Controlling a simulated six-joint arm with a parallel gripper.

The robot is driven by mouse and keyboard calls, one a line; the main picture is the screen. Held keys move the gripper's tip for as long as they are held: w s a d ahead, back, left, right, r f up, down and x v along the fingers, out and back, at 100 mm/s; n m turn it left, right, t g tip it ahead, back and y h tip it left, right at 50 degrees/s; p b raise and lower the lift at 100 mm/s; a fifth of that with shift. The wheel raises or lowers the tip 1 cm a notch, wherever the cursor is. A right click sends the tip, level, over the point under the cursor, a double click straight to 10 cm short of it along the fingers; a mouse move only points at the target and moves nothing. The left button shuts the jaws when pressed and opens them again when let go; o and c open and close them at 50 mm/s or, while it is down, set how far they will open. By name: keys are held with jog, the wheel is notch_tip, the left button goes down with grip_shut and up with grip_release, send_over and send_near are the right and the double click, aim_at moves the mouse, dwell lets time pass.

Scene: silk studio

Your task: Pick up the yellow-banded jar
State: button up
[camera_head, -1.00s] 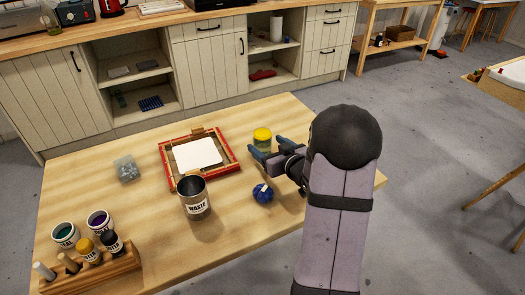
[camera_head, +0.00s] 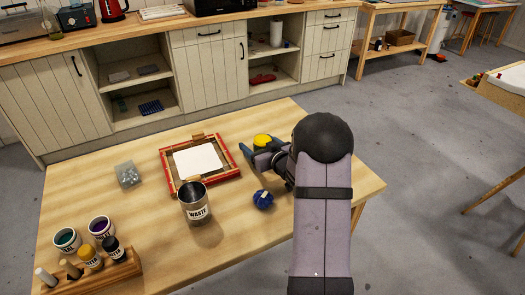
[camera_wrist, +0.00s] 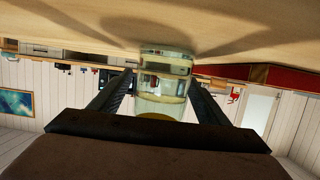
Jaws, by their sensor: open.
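The jar with the yellow top (camera_head: 262,139) stands upright on the table, right of the red-framed screen. Its lower part is mostly hidden by my gripper in the head view. In the wrist view the clear glass jar (camera_wrist: 162,85) appears upside down between my two fingers, with a bit of yellow at its lower edge. My gripper (camera_head: 262,152) is open, with one finger on each side of the jar. I cannot tell whether either finger touches it.
A red-framed screen (camera_head: 235,165) lies left of the jar. A blue ball-like object (camera_head: 263,199) sits in front of my gripper.

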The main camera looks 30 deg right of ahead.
jog(key=shift+w, duration=0.15)
jog(key=c, duration=1.4)
jog(key=shift+o, duration=0.2)
jog(key=shift+r, duration=0.3)
notch_tip(320, 180, up, 9)
jog(key=shift+r+p, duration=0.15)
jog(key=shift+p, duration=0.25)
jog(key=shift+r, duration=0.1)
